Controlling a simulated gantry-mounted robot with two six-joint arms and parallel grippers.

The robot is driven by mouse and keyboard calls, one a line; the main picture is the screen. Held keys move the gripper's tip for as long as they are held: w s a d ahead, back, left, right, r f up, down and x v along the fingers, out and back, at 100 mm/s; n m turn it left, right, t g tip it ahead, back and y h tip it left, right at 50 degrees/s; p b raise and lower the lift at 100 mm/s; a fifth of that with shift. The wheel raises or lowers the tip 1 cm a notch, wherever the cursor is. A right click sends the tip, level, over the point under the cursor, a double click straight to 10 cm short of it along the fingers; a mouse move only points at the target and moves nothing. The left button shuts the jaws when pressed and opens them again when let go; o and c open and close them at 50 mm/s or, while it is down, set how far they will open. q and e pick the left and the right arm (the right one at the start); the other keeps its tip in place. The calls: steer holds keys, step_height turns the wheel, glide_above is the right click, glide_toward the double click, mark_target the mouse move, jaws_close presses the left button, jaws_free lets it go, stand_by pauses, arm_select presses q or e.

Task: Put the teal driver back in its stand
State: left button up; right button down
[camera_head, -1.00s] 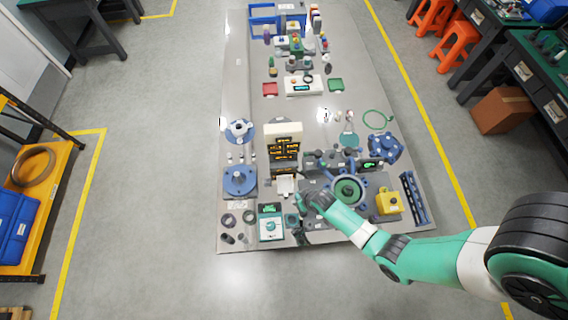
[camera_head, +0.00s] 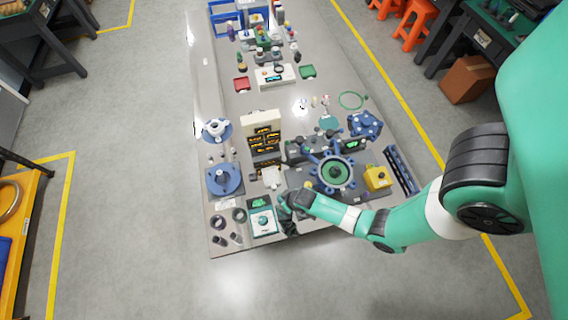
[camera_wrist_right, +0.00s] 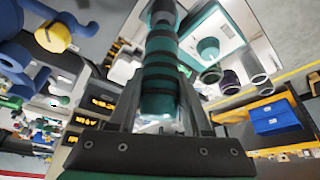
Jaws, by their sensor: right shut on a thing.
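The teal driver, a cylinder with black bands, shows in the right wrist view (camera_wrist_right: 160,85) between the fingers of my right gripper (camera_wrist_right: 163,108), which is shut on it. In the head view my right gripper (camera_head: 288,203) is over the near part of the bench, just right of the white and teal tester (camera_head: 262,222). There the driver is small and mostly hidden by the gripper. I cannot make out its stand with certainty in either view. My left gripper is not in view.
The amber display tower (camera_head: 264,133) stands beyond the gripper. The round green-centred fixture (camera_head: 334,172) and yellow button box (camera_head: 377,178) are to its right. The bench's near edge is close to the gripper.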

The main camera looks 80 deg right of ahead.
steer(key=shift+s+f, duration=0.15)
steer(key=shift+f, duration=0.1)
steer(key=shift+f, duration=0.1)
steer(key=shift+s+f, duration=0.1)
steer(key=shift+s+a+f+t+h+b, duration=0.1)
steer(key=shift+t+h+b, duration=0.4)
steer(key=shift+t+b, duration=0.4)
steer(key=shift+b, duration=0.45)
steer(key=shift+r, duration=0.2)
steer(key=shift+w+r+t, duration=0.1)
steer(key=shift+w+t, duration=0.1)
steer(key=shift+t, duration=0.1)
